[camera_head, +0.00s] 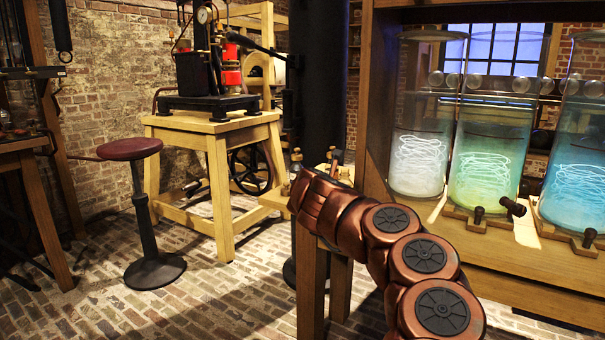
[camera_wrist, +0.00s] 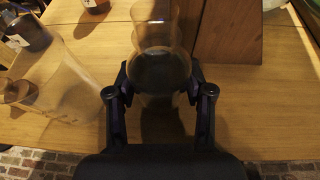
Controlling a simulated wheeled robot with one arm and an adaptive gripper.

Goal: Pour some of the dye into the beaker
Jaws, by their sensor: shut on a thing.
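My gripper (camera_wrist: 157,84) is shut on a glass vessel (camera_wrist: 158,68) in the wrist view. The vessel has a clear upper part and looks dark lower down; it may hold the dye, but I cannot tell the liquid's colour. A large clear beaker (camera_wrist: 68,92) stands to the left of my gripper, apart from the held vessel, and looks empty. In the head view my copper arm hides the gripper, and neither the held vessel nor the beaker can be made out.
A dark jar (camera_wrist: 28,32) and an amber bottle (camera_wrist: 96,5) stand at the back left of the wooden table (camera_wrist: 95,45). A wooden panel (camera_wrist: 226,30) rises right of the held vessel. Tall glowing jars (camera_head: 485,150) stand on a shelf. A stool (camera_head: 150,240) stands on the brick floor.

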